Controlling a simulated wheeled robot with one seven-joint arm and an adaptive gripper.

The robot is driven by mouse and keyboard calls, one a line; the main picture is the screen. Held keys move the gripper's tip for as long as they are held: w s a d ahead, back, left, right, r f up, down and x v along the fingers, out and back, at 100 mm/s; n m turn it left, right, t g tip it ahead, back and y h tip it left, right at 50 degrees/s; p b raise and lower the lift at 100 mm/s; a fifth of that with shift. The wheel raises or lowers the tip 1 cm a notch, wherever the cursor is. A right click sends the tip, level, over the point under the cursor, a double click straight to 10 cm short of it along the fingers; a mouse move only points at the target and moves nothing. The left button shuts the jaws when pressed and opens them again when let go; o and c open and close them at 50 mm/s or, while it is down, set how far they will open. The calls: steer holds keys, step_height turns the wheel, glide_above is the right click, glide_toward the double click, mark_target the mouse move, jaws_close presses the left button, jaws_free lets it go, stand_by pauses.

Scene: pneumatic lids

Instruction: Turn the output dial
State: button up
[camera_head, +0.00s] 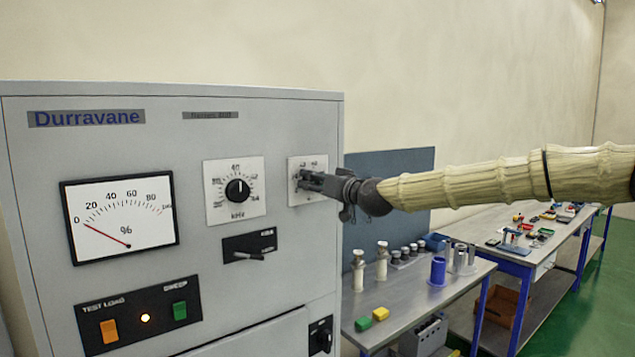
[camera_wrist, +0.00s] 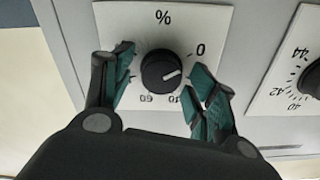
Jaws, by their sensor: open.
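The dial with the % scale is a black round knob (camera_wrist: 161,70) on a white plate (camera_wrist: 220,30) in the wrist view. Its white pointer line points to the right. In the head view its plate (camera_head: 320,164) is at the right of the grey cabinet front, and the knob is mostly hidden by my gripper (camera_head: 305,181). In the wrist view my gripper (camera_wrist: 163,66) is open, with one teal-padded finger on each side of the knob. Gaps show between the pads and the knob. The % meter (camera_head: 120,215) has its red needle near 0.
A kHz dial (camera_head: 237,190) sits left of the % dial, and also shows at the wrist view's right edge (camera_wrist: 314,78). A cluttered bench (camera_head: 415,300) stands at right.

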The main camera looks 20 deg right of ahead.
steer(key=shift+c, duration=0.5)
steer(key=c, duration=0.9)
steer(key=shift+c, duration=0.2)
steer(key=shift+b, duration=0.35)
steer(key=m+b, duration=0.3)
steer(key=shift+f, duration=0.25)
steer(key=m+b, duration=0.9)
steer(key=m, duration=0.2)
steer(key=shift+d+m, duration=0.1)
steer(key=shift+m, duration=0.3)
steer(key=m+b, duration=0.1)
steer(key=m, duration=0.3)
steer(key=shift+r+m, duration=0.1)
steer(key=shift+m, duration=0.3)
steer(key=shift+b, duration=0.3)
